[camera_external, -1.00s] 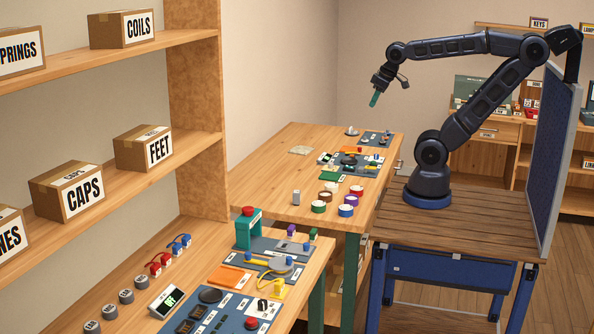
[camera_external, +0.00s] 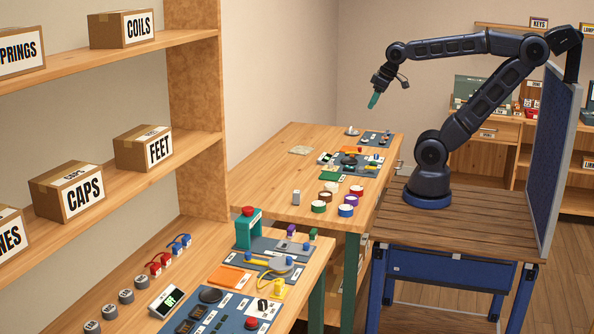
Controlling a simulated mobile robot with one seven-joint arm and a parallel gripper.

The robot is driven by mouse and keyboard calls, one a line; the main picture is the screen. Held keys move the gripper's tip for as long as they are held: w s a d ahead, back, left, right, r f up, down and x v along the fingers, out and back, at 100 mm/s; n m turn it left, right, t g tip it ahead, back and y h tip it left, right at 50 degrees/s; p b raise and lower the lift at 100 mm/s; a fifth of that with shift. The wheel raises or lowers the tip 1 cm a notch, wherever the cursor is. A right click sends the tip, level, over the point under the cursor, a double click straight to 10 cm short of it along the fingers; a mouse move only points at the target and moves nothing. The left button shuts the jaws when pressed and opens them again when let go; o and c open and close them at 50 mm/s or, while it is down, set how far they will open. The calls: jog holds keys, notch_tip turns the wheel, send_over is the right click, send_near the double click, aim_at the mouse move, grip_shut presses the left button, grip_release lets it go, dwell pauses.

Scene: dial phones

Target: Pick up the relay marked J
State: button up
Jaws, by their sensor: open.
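My gripper (camera_external: 375,98) hangs in the air above the far end of the workbench, its teal fingertips pointing down and slightly left. It is open, and I see nothing held between the fingers. No relay with a readable J shows in this view. A small grey block (camera_external: 296,197) stands alone on the workbench, left of several coloured round rolls. A purple block (camera_external: 291,231) and a green block (camera_external: 313,234) stand at the back edge of the nearer bench. Any letters on these blocks are too small to read.
The workbench (camera_external: 265,190) has bare wood at its left. Mats with small parts (camera_external: 355,163) lie along its right side. The nearer bench holds a teal press (camera_external: 248,232) and trays of parts. Shelves with labelled boxes (camera_external: 68,190) stand at left.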

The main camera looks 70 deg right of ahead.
jog(key=shift+w, duration=0.15)
jog(key=m+g+h, duration=0.2)
jog(key=m+g, duration=0.2)
jog(key=m, duration=1.1)
send_over(297, 192)
jog(key=f, duration=2.7)
jog(key=shift+a+f, duration=0.15)
jog(key=shift+a, duration=0.05)
jog(key=shift+a+f, duration=0.1)
jog(key=shift+f, duration=0.45)
jog(key=shift+w+d+f, duration=0.1)
jog(key=shift+d+f, duration=0.1)
jog(key=shift+f, duration=1.55)
jog(key=shift+w+d+f, duration=0.1)
jog(key=shift+d+f, duration=0.15)
jog(key=shift+f, duration=1.55)
jog(key=shift+d+f, duration=0.2)
jog(key=shift+f, duration=1.55)
